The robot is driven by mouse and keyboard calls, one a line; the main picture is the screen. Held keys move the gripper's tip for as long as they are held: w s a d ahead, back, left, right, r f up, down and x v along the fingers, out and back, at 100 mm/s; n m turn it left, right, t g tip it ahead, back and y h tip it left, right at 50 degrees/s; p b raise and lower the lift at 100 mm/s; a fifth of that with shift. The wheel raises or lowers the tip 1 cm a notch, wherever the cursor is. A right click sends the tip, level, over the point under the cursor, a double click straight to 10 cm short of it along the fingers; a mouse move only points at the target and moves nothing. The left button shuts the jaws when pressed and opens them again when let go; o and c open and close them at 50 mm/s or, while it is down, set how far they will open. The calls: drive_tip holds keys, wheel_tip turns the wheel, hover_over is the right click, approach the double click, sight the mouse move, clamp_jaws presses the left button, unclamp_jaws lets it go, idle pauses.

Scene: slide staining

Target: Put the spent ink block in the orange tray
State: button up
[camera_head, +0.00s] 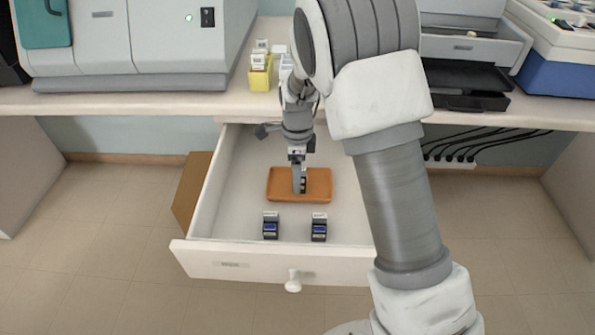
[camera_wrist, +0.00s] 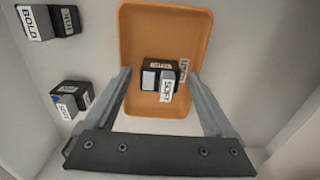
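The orange tray (camera_head: 322,197) lies in the open drawer; the wrist view shows it too (camera_wrist: 165,25). A dark ink block (camera_head: 303,184) with white labels and a pale window is at the tray; in the wrist view (camera_wrist: 152,76) one label reads SOFT. Its pale window sets it apart from the blue-marked blocks. My gripper (camera_head: 298,187) points down over the tray. In the wrist view its fingers (camera_wrist: 160,75) are spread either side of the block, with a visible gap on the left. Whether the block rests fully on the tray floor is unclear.
Two dark blocks with blue fronts stand nearer the drawer front, one left (camera_head: 270,226) and one right (camera_head: 319,228). The white drawer (camera_head: 215,258) has raised walls. A yellow holder (camera_head: 260,76) with white-topped items stands on the counter (camera_head: 180,101) behind.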

wheel_tip(320, 180, up, 12)
drive_tip(key=p, duration=0.3)
drive_tip(key=shift+r, duration=0.25)
drive_tip(key=s+d+r+n+t+y, duration=0.1)
drive_tip(key=s+d+r+n+t, duration=0.1)
drive_tip(key=s+d+r+n, duration=0.55)
drive_tip(key=s+d+r+n+t, duration=0.2)
drive_tip(key=s+d+r+n, duration=0.25)
drive_tip(key=s+r, duration=0.45)
drive_tip(key=s+d+f+n+t+h, duration=0.1)
drive_tip(key=s+d+n, duration=0.1)
drive_tip(key=s+n, duration=0.4)
drive_tip(key=s, duration=0.2)
drive_tip(key=shift+s+d+f+t, duration=0.3)
drive_tip(key=shift+s+d+f, duration=0.05)
wheel_tip(320, 180, up, 12)
drive_tip(key=p, duration=1.2)
drive_tip(key=shift+r+p, duration=0.25)
drive_tip(key=shift+p, duration=0.05)
